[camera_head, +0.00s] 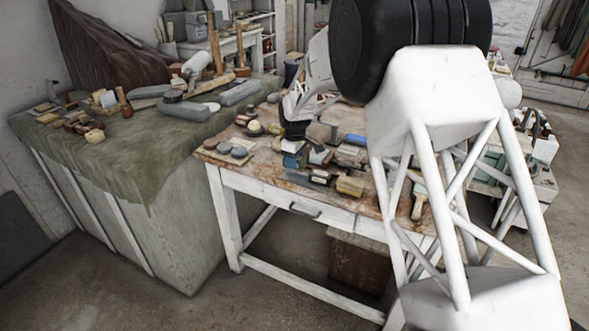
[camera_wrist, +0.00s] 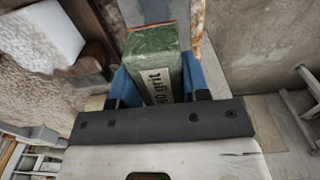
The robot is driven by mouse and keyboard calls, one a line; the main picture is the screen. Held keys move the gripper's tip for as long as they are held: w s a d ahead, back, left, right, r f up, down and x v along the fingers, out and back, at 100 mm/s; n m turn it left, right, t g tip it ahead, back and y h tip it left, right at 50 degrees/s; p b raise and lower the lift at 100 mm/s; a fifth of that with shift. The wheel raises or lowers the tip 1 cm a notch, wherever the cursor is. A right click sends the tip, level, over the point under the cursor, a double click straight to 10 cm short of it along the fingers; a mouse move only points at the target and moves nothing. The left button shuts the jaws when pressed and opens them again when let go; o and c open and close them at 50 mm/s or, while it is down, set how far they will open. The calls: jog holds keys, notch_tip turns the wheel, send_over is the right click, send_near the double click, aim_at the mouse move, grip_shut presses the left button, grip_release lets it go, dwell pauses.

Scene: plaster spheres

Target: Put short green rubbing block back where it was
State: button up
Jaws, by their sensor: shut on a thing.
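My gripper (camera_wrist: 160,84) is shut on the short green rubbing block (camera_wrist: 158,66), with a blue finger pressed to each side of it. In the head view my gripper (camera_head: 292,146) is low over the middle of the worktable (camera_head: 232,174), among small blocks. I cannot pick out the green block for certain there, nor tell whether it touches the table.
Grey and dark discs (camera_head: 222,148) lie on the worktable's left. A yellow block (camera_head: 350,186) and a brush (camera_head: 419,203) lie near its front edge. A grey slab (camera_wrist: 142,10) is just beyond the held block. A cloth-covered bench (camera_head: 150,160) stands at left.

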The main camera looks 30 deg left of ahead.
aim_at(294, 176)
jog(key=shift+f, duration=1.85)
jog(key=shift+f, duration=0.1)
jog(key=o, duration=1)
notch_tip(294, 176, up, 12)
jog(key=shift+r, duration=0.1)
